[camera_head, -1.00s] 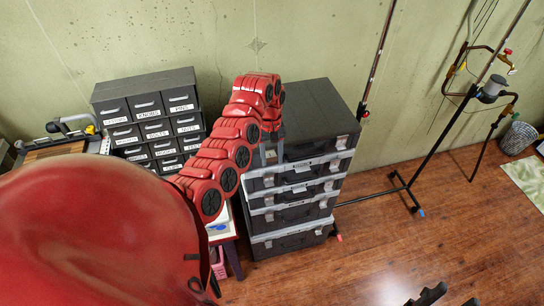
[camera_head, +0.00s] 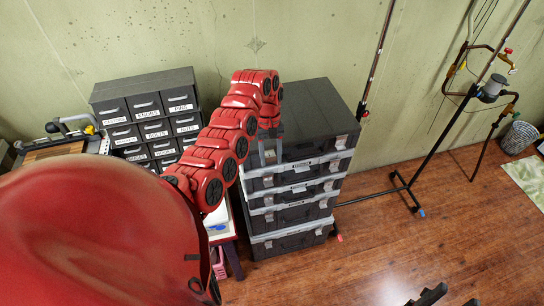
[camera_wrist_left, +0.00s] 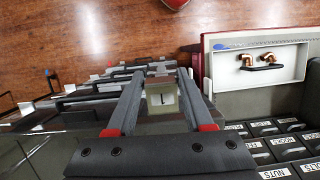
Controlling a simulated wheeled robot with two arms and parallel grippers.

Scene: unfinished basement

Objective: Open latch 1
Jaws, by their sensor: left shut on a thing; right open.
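A stack of dark cases with pale grey bands (camera_head: 290,215) stands against the wall in the head view. A grey latch (camera_head: 341,142) shows at the right front of the top case. My left gripper (camera_head: 269,153) reaches down to the left front of that case. In the left wrist view it (camera_wrist_left: 161,80) is shut on a small pale latch plate (camera_wrist_left: 162,99) between its fingers. Whether this latch is raised I cannot tell. My right gripper (camera_head: 440,297) shows only as dark fingertips at the bottom edge, open and away from the stack.
A labelled drawer cabinet (camera_head: 148,115) stands left of the stack. A white tray (camera_wrist_left: 288,67) with copper-coloured fittings lies on a small table beside it. A black pipe stand (camera_head: 425,160) stands to the right. The wooden floor (camera_head: 375,245) in front is clear.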

